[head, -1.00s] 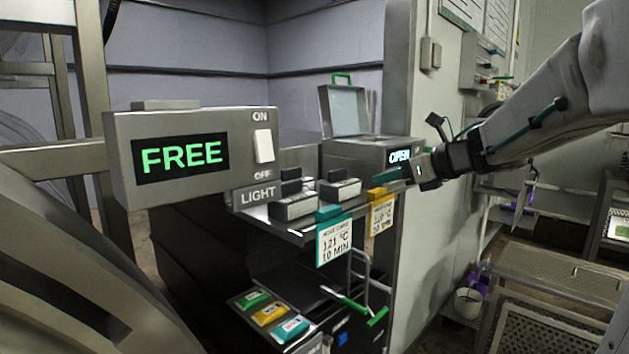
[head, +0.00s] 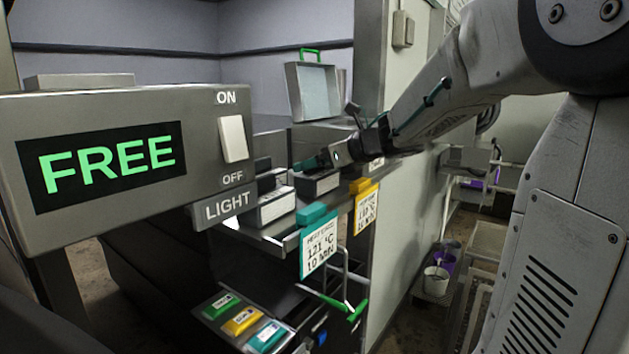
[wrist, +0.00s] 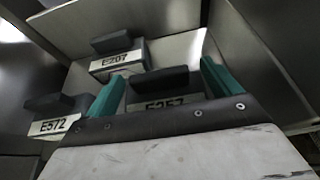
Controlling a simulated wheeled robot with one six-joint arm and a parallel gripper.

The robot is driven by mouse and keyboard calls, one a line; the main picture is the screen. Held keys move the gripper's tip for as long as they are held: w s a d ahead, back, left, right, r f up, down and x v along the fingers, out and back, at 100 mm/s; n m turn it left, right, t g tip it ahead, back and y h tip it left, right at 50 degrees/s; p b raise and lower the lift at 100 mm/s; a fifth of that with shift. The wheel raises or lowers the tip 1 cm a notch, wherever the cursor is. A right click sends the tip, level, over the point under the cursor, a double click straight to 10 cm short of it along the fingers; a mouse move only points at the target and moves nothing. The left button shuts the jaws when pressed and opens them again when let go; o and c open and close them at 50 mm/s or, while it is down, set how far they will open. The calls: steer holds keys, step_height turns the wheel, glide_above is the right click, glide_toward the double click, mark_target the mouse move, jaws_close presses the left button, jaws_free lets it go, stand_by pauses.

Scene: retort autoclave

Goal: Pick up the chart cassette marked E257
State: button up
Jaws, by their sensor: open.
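The chart cassette marked E257 (wrist: 160,82) is a small box with a dark top grip and a pale label, partly hidden by my gripper's body in the wrist view. My gripper (wrist: 163,76) is open, with one teal finger on each side of the cassette's grip. I cannot tell whether the fingers touch it. In the head view my gripper (head: 310,163) is low over the shelf, just above a cassette (head: 318,186) whose label I cannot read there. Cassettes E207 (wrist: 118,60) and E572 (wrist: 55,118) stand to the left in the wrist view.
A grey box with a FREE display (head: 110,160) and light switch fills the left foreground. Teal (head: 320,248) and yellow (head: 366,210) tags hang at the shelf's front. An open-lidded case (head: 315,92) stands behind. A wall panel (head: 410,150) edges the right.

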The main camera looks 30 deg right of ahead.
steer(key=shift+w+a+f, duration=0.1)
steer(key=shift+w+a, duration=0.1)
steer(key=shift+w, duration=0.15)
steer(key=c, duration=1.1)
steer(key=shift+c, duration=0.2)
